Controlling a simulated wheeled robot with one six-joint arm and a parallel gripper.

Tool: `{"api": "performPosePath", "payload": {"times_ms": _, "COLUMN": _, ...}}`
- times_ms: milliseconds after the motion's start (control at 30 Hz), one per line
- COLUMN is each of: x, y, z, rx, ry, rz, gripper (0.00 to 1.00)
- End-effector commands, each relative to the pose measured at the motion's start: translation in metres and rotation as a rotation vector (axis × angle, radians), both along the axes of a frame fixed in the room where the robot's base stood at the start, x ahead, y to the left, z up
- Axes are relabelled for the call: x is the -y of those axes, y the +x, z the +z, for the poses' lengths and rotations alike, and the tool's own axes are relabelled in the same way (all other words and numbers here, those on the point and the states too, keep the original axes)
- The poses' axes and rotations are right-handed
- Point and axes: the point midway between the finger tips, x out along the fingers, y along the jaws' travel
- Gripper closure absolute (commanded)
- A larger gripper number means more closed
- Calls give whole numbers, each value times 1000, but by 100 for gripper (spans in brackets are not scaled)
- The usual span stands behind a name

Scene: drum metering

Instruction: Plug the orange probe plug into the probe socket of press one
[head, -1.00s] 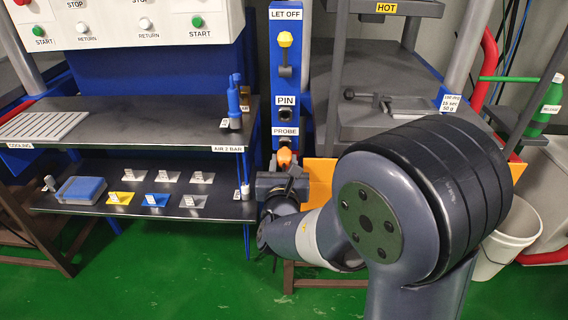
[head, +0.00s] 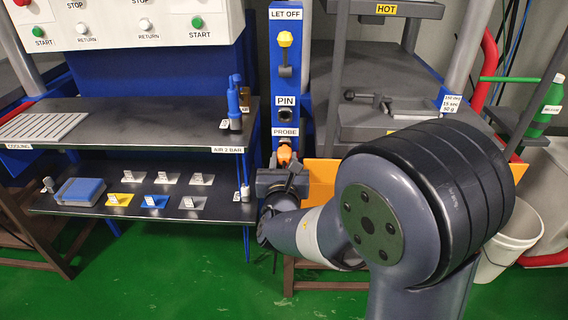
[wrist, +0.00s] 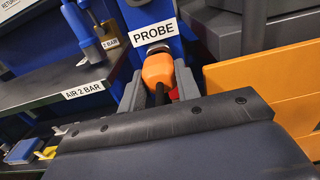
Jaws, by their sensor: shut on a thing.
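The orange probe plug (head: 284,154) is just below the PROBE label (head: 285,132) on the blue column (head: 285,68). In the wrist view the orange plug (wrist: 158,70) stands between the two grey fingers of my gripper (wrist: 157,92), which is shut on it. A dark cable end runs down from the plug. The plug's top meets a metallic ring of the probe socket (wrist: 158,48) under the PROBE label; whether it is fully seated I cannot tell. In the head view my gripper (head: 284,172) is below the socket, partly hidden by my wrist.
The PIN socket (head: 285,115) and a yellow-topped LET OFF lever (head: 285,40) are above on the column. A black two-level shelf (head: 150,125) stands to the left. An orange panel (head: 320,172) is close on the right, and a white bucket (head: 510,235) is farther right.

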Motion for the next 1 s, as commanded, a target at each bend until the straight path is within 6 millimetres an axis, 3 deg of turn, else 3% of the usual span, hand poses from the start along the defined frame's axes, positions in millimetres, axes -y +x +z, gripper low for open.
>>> {"api": "performPosePath", "payload": {"times_ms": 833, "x": 1, "y": 21, "z": 0, "rx": -1, "ry": 0, "rz": 0, "gripper": 96}}
{"api": "performPosePath", "payload": {"times_ms": 867, "x": 1, "y": 21, "z": 0, "rx": -1, "ry": 0, "rz": 0, "gripper": 67}}
{"api": "performPosePath", "payload": {"times_ms": 1000, "x": 1, "y": 21, "z": 0, "rx": -1, "ry": 0, "rz": 0, "gripper": 56}}
